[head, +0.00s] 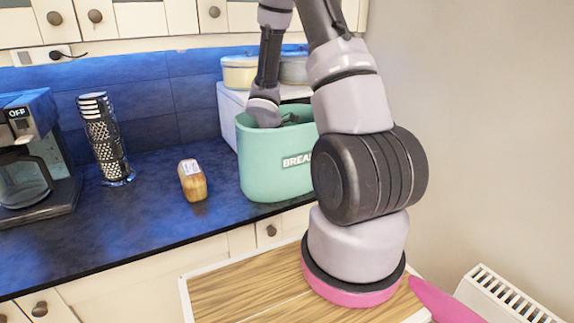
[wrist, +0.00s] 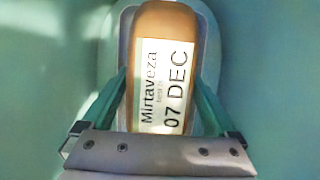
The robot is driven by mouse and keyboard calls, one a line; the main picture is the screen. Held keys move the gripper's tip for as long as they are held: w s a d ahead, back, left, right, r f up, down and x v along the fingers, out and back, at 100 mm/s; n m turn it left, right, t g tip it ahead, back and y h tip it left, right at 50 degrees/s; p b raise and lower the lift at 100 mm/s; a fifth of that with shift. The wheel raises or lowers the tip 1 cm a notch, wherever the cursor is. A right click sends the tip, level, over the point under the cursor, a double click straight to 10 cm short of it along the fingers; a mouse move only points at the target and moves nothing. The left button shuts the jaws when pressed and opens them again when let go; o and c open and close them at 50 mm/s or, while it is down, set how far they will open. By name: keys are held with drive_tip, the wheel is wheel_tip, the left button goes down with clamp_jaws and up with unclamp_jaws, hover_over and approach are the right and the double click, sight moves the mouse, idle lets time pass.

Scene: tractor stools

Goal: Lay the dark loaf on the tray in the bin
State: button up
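A brown loaf (wrist: 165,22) with a white label reading "Mirtaveza" and "07 DEC" is inside the teal bin (head: 262,170). It lies lengthwise in the wrist view, above or on a pale rounded tray (wrist: 211,30) at the bin's bottom. Whether it touches the tray is unclear. My gripper (wrist: 161,72) reaches down into the bin, one finger on each side of the loaf. The fingertips are close to its sides, and I cannot tell whether they press on it. In the head view the bin's wall hides the fingers and the loaf.
A second, golden-brown loaf (head: 192,181) with a label stands on the dark counter (head: 140,228) left of the bin. A cup stack (head: 104,140) and coffee maker (head: 28,155) are farther left. The counter's front middle is clear.

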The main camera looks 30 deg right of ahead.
drive_tip(key=v, duration=1.2)
drive_tip(key=shift+r, duration=0.15)
drive_tip(key=shift+d, duration=0.1)
